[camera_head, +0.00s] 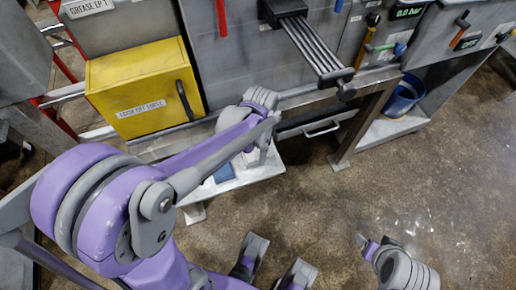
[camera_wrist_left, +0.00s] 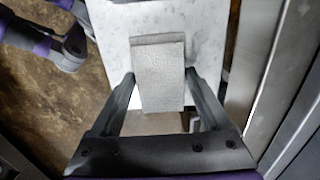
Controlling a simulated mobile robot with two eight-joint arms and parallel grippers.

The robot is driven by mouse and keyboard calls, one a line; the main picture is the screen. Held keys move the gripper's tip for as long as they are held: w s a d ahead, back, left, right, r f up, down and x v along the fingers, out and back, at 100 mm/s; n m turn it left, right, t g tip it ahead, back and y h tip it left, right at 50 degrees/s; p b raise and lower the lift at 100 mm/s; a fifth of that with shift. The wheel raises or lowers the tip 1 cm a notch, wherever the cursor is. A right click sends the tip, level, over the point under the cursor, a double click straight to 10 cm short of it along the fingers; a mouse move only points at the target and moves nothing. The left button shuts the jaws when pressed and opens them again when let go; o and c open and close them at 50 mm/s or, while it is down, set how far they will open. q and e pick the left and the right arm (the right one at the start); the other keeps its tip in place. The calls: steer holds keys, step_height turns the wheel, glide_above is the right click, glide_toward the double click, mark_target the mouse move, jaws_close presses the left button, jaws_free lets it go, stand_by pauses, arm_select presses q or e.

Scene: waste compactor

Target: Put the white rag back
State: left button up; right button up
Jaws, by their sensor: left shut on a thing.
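The white rag (camera_wrist_left: 160,80), a pale grey-white folded textured piece, is between the two dark fingers of my left gripper (camera_wrist_left: 160,84) in the left wrist view. The gripper is shut on it. The rag is over a white marbled shelf (camera_wrist_left: 205,28); I cannot tell whether it touches it.
A yellow lockout box (camera_head: 140,90) stands left of the shelf. A grey machine panel (camera_head: 240,50) with a black ribbed part (camera_head: 312,45) rises behind. A blue bucket (camera_head: 404,95) sits on a lower shelf at right. The brown floor (camera_head: 330,205) in front is open.

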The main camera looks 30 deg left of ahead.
arm_select(q)
steer(key=shift+f, duration=0.1)
steer(key=shift+f, duration=0.15)
steer(key=o, duration=1.2)
steer(key=shift+c, duration=0.2)
steer(key=shift+r, duration=0.65)
step_height(320, 180, up, 11)
steer(key=p, duration=0.3)
steer(key=s+d+f+n+t, duration=0.1)
steer(key=s+f+n+t, duration=0.1)
steer(key=s+n, duration=0.2)
steer(key=s+d+f+n+t, duration=0.2)
steer(key=s+n+t, duration=0.1)
steer(key=s, duration=0.4)
steer(key=shift+s+f+n, duration=0.35)
steer(key=shift+n, duration=0.25)
steer(key=shift+d, duration=0.1)
